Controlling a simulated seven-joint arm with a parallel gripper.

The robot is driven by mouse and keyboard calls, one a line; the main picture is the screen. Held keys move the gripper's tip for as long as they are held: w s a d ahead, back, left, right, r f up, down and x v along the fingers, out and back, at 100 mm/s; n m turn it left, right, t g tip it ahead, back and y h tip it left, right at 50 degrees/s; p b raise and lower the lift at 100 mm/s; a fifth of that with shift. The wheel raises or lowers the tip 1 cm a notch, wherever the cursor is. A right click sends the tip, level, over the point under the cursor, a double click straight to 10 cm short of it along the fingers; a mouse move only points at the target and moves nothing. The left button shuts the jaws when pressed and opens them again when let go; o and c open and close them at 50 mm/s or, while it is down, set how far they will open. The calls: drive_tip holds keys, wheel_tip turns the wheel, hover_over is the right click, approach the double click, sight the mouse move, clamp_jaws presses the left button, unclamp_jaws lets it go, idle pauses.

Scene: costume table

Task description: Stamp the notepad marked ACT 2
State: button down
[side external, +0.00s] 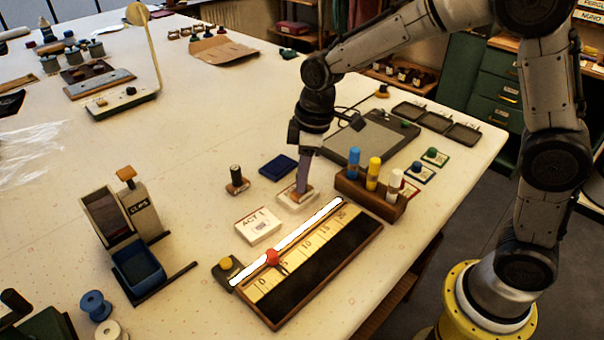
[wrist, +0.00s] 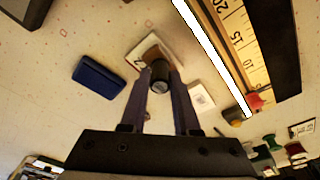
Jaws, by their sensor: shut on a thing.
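My gripper (wrist: 161,72) is shut on a stamp with a dark round handle (wrist: 160,86). In the side view my gripper (side external: 302,188) points down at a white notepad (side external: 285,203), with the stamp's wooden base at the pad's top face. I cannot tell whether the base touches the paper. In the wrist view this notepad (wrist: 135,54) shows part of a mark like a 2; the stamp and fingers hide the rest. The notepad marked ACT 1 (side external: 256,232) lies nearer the ruler, with a small printed mark on it. A blue ink pad (side external: 278,166) lies behind, also seen in the wrist view (wrist: 97,76).
Another dark-handled stamp (side external: 237,181) stands left of the held one. A wooden rack (side external: 369,196) with coloured bottles stands close on the right. A ruler board (side external: 330,262) with a red slider lies in front.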

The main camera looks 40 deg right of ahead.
drive_tip(key=shift+r, duration=3.5)
